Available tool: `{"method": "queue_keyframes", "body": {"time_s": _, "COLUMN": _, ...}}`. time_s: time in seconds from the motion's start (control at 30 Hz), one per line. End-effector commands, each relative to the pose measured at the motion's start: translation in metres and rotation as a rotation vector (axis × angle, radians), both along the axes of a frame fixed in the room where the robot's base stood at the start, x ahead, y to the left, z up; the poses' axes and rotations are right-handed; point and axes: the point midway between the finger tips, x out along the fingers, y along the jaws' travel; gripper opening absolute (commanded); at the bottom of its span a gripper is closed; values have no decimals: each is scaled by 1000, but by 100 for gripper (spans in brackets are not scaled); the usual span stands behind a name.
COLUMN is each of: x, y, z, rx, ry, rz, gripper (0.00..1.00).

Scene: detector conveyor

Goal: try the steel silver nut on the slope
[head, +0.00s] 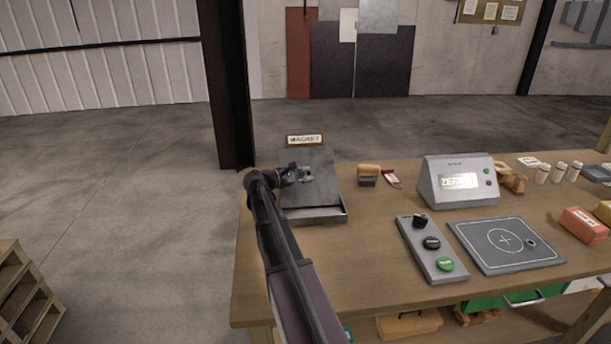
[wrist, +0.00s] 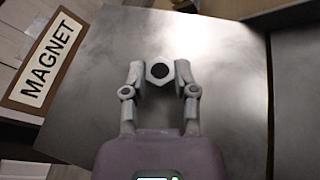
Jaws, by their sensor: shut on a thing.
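The steel silver nut (wrist: 159,69) is a hex nut with a dark hole, held between the fingertips of my gripper (wrist: 160,76). In the head view the nut (head: 307,174) shows small at the end of my gripper (head: 299,174). My gripper is over the upper part of the grey slope (head: 322,191), which also fills much of the wrist view (wrist: 225,100). I cannot tell whether the nut touches the slope. A "MAGNET" sign (head: 305,140) stands at the slope's top edge; it shows at the left in the wrist view (wrist: 47,62).
Further right are a display box (head: 458,180), a button panel (head: 431,248) and a flat plate with a circle (head: 506,245). Bare table (head: 360,265) lies in front of the slope.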

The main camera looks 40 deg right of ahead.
Motion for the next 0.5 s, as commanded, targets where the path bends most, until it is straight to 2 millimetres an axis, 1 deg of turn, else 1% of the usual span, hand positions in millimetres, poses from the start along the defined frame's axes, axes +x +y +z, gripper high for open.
{"method": "queue_keyframes", "body": {"time_s": 0.13, "x": 0, "y": 0, "z": 0, "rx": -1, "ry": 0, "rz": -1, "gripper": 0}}
{"method": "queue_keyframes", "body": {"time_s": 0.17, "x": 0, "y": 0, "z": 0, "rx": -1, "ry": 0, "rz": -1, "gripper": 46}}
{"method": "queue_keyframes", "body": {"time_s": 0.2, "x": 0, "y": 0, "z": 0, "rx": -1, "ry": 0, "rz": -1, "gripper": 58}}
{"method": "queue_keyframes", "body": {"time_s": 0.27, "x": 0, "y": 0, "z": 0, "rx": -1, "ry": 0, "rz": -1, "gripper": 76}}
{"method": "queue_keyframes", "body": {"time_s": 0.3, "x": 0, "y": 0, "z": 0, "rx": -1, "ry": 0, "rz": -1, "gripper": 77}}
{"method": "queue_keyframes", "body": {"time_s": 0.5, "x": 0, "y": 0, "z": 0, "rx": 0, "ry": 0, "rz": 0, "gripper": 77}}
